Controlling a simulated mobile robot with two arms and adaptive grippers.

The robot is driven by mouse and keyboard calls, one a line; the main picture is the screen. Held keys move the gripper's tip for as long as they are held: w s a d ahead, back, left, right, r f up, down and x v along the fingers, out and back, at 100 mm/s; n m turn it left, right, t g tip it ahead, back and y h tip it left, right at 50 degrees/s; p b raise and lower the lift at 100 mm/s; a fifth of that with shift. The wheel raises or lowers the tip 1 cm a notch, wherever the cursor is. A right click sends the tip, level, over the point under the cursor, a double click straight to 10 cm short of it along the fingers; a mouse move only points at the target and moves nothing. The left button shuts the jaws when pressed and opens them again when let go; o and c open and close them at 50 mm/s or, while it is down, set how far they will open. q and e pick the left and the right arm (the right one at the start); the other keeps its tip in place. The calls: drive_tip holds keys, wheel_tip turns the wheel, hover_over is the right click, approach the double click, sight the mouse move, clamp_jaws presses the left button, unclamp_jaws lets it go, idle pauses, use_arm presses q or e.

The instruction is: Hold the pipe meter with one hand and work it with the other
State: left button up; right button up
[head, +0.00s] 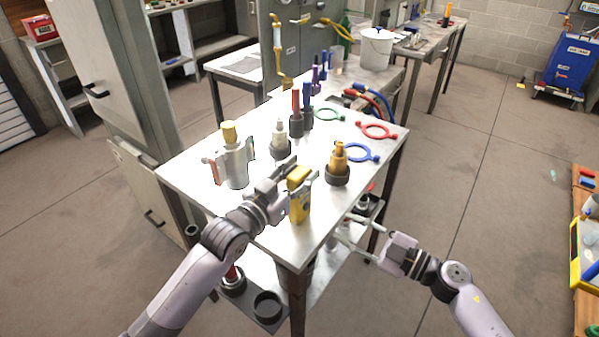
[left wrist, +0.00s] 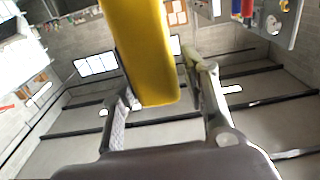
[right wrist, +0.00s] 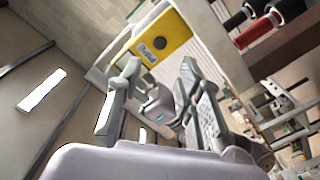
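The yellow pipe meter (head: 303,206) is upright at the near corner of the metal table. My left gripper (head: 287,188) reaches it from the left. In the left wrist view the yellow body (left wrist: 146,55) lies between my left fingers (left wrist: 160,85); a gap shows on its right side, and firm contact cannot be made out. My right gripper (head: 350,236) is open and empty, right of the table's near edge, its fingers pointing left towards the meter. In the right wrist view the meter's labelled yellow face (right wrist: 160,42) is beyond my open right fingers (right wrist: 160,72).
A lower shelf is under the table.

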use_arm(q)
clamp_jaws()
use_arm(e)
drive_tip(key=shift+c, duration=0.5)
clamp_jaws()
idle(0.9)
drive_tip(key=shift+r, duration=0.1)
